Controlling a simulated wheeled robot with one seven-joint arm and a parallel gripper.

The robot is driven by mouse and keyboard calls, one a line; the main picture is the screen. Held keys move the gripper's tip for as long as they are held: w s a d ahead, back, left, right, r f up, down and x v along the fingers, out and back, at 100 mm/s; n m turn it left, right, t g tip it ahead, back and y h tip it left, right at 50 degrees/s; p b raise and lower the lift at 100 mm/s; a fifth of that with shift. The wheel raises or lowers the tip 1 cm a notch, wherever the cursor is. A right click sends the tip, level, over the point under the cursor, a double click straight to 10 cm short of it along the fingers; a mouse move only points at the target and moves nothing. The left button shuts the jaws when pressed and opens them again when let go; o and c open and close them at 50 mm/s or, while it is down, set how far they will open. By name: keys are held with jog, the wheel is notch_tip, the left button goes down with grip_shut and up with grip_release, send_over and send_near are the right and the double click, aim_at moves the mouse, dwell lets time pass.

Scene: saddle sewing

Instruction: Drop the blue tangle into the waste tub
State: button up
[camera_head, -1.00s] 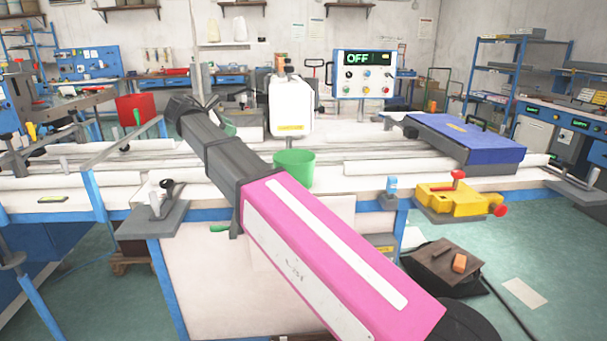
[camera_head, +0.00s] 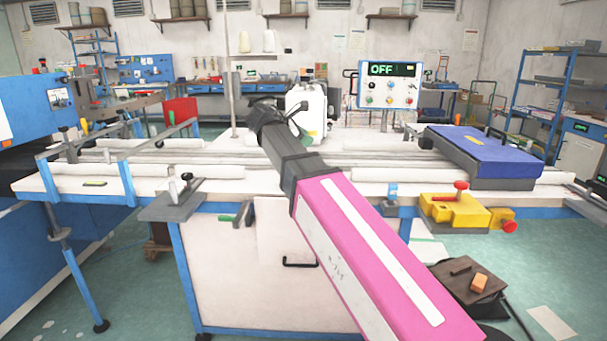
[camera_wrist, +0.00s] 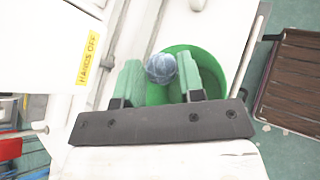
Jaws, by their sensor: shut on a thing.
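The blue tangle (camera_wrist: 161,68) is a round greyish-blue ball between the green pads of my gripper (camera_wrist: 160,75) in the wrist view. My gripper is shut on it. The green waste tub (camera_wrist: 217,62) is beyond the fingers in the wrist view, its opening behind and to the right of the tangle. The tangle overlaps the tub's left part in that picture; the height between them is hard to tell. In the head view my arm hides the tub, and the fingers and tangle do not show.
A white machine (camera_head: 305,103) with a yellow label stands close by the wrist; its "HANDS OFF" label (camera_wrist: 88,58) shows in the wrist view. A control box (camera_head: 389,85) reads OFF. A blue case (camera_head: 483,150) and a yellow clamp (camera_head: 455,211) are to the right.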

jog(key=shift+f, duration=2.6)
jog(key=o, duration=1)
jog(key=shift+c, duration=0.2)
jog(key=v, duration=1)
jog(key=shift+s+a+r, duration=0.2)
jog(key=shift+a+r, duration=0.05)
jog(key=shift+a, duration=0.05)
